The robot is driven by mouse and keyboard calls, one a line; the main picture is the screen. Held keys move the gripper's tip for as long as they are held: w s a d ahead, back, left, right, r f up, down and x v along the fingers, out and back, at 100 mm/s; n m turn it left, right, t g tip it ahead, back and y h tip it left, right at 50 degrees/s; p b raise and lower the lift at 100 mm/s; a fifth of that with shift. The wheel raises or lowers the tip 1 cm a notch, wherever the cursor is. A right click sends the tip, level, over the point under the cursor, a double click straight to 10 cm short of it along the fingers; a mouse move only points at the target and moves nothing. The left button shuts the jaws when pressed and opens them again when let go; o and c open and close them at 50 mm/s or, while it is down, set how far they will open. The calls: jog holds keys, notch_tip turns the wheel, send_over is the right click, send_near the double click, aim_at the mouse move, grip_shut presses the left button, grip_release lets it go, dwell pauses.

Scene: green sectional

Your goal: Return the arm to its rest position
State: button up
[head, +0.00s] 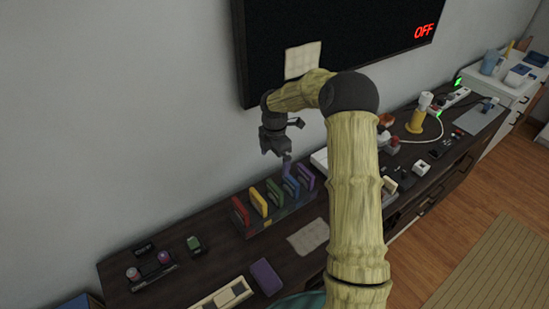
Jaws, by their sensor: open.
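My arm (354,190) rises from the bottom of the head view, bends at a dark elbow and reaches left over a dark wooden cabinet. My gripper (284,155) points down above a row of coloured upright pieces, near the blue and purple ones. It is open, and I see nothing held in it. The fingertips are small and dark here, and I cannot tell whether they touch the blue piece (290,183) just below.
The cabinet top (225,262) carries the coloured row, a purple block (266,277), a pale square (309,236) and small items at left. Several devices, a yellow-and-white object (416,115) and a power strip stand at right. A dark screen (340,35) hangs behind.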

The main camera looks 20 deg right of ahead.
jog(key=s+a+r+m+t, duration=0.1)
jog(key=s+r+m, duration=0.3)
jog(key=s+m, duration=0.7)
jog(key=s+a+r+m+t, duration=0.1)
jog(key=s+r+m, duration=0.3)
jog(key=s+m, duration=0.7)
jog(key=s+a, duration=0.1)
jog(key=s, duration=0.4)
jog(key=shift+s+t, duration=0.3)
jog(key=shift+s, duration=0.05)
jog(key=shift+a, duration=0.1)
